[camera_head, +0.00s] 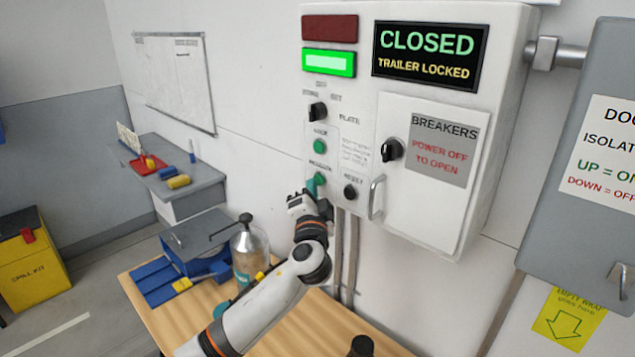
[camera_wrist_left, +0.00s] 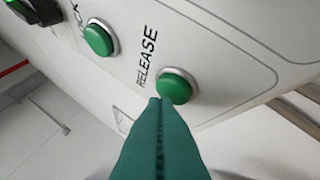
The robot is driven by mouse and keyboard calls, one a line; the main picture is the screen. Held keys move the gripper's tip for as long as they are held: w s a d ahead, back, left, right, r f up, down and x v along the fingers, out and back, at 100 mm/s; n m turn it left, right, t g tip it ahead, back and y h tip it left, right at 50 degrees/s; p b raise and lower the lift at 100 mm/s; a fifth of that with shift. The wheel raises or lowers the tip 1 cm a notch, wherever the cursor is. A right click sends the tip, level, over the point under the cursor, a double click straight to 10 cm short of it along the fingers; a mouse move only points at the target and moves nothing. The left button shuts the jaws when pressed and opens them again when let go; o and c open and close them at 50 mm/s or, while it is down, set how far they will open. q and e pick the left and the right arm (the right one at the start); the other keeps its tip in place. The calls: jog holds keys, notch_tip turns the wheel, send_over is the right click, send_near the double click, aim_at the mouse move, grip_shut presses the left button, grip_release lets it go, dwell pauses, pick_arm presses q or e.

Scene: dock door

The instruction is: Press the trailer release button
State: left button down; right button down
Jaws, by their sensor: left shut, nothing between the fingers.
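The control box (camera_head: 440,215) on the wall has a green release button (camera_head: 319,178) low on its left side. In the left wrist view the round release button (camera_wrist_left: 177,86) shows beside the word RELEASE. My left gripper (camera_head: 312,188) is shut and empty, at the box's lower left. In the left wrist view its green fingertips (camera_wrist_left: 155,102) overlap the button's lower left edge; I cannot tell whether they touch it. Another green button (camera_head: 320,146) sits above; it shows upper left in the wrist view (camera_wrist_left: 98,38). The display (camera_head: 428,55) reads CLOSED, TRAILER LOCKED. My right gripper is out of view.
A black reset knob (camera_head: 350,191) is right of the release button. A door handle (camera_head: 376,197) sticks out from the breaker door. Below, a wooden table (camera_head: 150,300) holds a clear bottle (camera_head: 249,255) and a blue box (camera_head: 190,262) near my left arm. Conduits run down behind the gripper.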

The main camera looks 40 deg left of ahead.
pick_arm(q)
jog(key=shift+w, duration=0.4)
dwell(0.6)
jog(key=shift+s, duration=0.85)
jog(key=s, duration=0.5)
jog(key=shift+a, duration=0.3)
dwell(0.6)
